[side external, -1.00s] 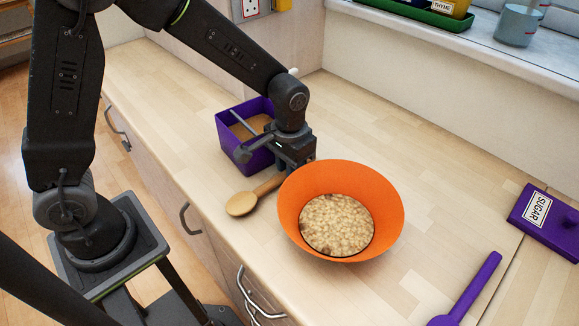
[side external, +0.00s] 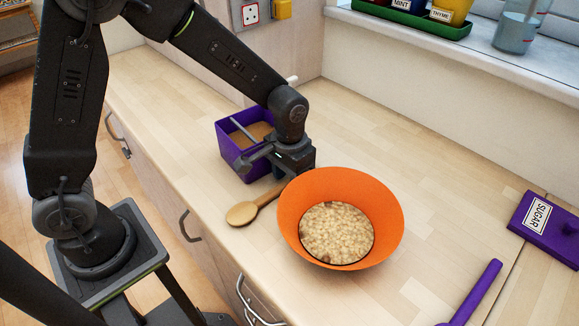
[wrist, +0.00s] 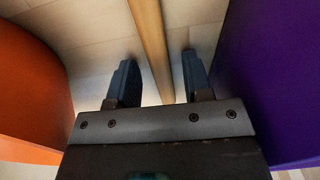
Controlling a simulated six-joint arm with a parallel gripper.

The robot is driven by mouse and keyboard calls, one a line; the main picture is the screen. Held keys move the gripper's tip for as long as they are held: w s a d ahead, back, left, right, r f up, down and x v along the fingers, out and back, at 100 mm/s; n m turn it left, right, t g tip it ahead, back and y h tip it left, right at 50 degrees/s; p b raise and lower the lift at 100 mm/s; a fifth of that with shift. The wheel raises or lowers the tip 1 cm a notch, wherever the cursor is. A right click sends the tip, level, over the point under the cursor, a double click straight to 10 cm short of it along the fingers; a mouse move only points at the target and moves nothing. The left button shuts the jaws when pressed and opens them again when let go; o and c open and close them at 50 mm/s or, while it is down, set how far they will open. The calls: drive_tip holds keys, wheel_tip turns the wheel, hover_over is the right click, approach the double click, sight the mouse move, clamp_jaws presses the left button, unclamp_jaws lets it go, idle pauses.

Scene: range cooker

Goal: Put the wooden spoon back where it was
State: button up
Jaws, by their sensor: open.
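The wooden spoon (side external: 242,213) lies on the counter between the orange bowl and the purple box, its rounded head toward the front edge. Its handle (wrist: 152,45) runs between my fingers in the wrist view. My gripper (wrist: 160,78) is open, pointing down, with one finger on each side of the handle and gaps showing beside it. In the side view my gripper (side external: 293,160) is low behind the spoon's head, and its fingertips and the handle's far end are hidden.
The orange bowl (side external: 384,197) of pale round pieces stands close to my gripper on the right; the purple box (side external: 232,152) is close on the left. A purple utensil (side external: 477,293) and the purple SUGAR lid (side external: 557,232) lie farther right. The counter behind is clear.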

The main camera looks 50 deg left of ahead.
wheel_tip(320, 180, up, 12)
drive_tip(key=s+a+r+t, duration=0.2)
drive_tip(key=s+a+r, duration=0.1)
drive_tip(key=s, duration=0.5)
drive_tip(key=s+a+r+t, duration=0.3)
drive_tip(key=s+a, duration=0.1)
drive_tip(key=s, duration=0.5)
drive_tip(key=shift+r+t, duration=0.15)
drive_tip(key=shift+t, duration=0.15)
drive_tip(key=shift+w, duration=0.1)
idle(0.6)
